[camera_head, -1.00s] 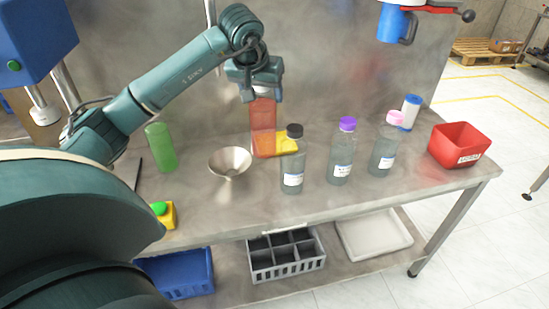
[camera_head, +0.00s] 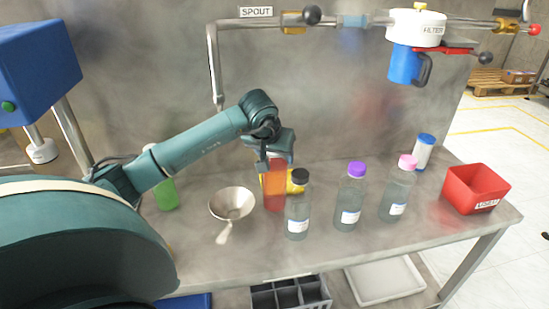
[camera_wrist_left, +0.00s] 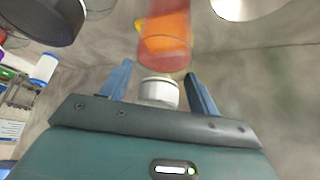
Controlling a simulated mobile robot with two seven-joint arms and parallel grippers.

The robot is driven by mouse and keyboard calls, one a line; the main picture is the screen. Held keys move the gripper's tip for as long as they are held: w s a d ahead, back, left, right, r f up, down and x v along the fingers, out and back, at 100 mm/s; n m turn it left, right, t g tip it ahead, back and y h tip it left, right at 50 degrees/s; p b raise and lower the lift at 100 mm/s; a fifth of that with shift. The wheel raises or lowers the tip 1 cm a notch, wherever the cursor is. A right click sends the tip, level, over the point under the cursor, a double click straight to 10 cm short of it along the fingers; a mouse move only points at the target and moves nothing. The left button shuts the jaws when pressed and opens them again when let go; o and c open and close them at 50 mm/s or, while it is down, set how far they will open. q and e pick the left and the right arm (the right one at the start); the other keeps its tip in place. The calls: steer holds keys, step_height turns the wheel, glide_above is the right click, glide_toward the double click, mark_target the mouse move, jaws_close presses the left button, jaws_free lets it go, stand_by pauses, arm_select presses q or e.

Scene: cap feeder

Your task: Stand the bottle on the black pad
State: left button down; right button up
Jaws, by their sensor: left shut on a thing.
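My left gripper (camera_head: 272,160) is shut on the white-capped top of a translucent orange-red bottle (camera_head: 275,192). The bottle hangs roughly upright below the fingers, its base at or close to the table. I cannot tell whether it touches. In the left wrist view, the white cap (camera_wrist_left: 158,92) lies between the fingertips, with the orange bottle body (camera_wrist_left: 165,38) beyond it. The black pad cannot be made out; it may be hidden. My right gripper is not in view.
A clear bottle with a black cap (camera_head: 299,208) stands close right of the held bottle, a steel funnel (camera_head: 232,203) close left. Purple-capped (camera_head: 350,199) and pink-capped (camera_head: 398,192) bottles and a red bin (camera_head: 474,190) stand farther right. A yellow object (camera_head: 297,183) is behind.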

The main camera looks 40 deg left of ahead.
arm_select(q)
steer(key=shift+w+f, duration=0.1)
steer(key=shift+f, duration=0.5)
steer(key=shift+f, duration=0.2)
steer(key=shift+c, duration=1.9)
jaws_free()
steer(key=shift+s+r, duration=0.2)
steer(key=shift+r, duration=0.25)
steer(key=v, duration=1.1)
steer(key=shift+b, duration=0.4)
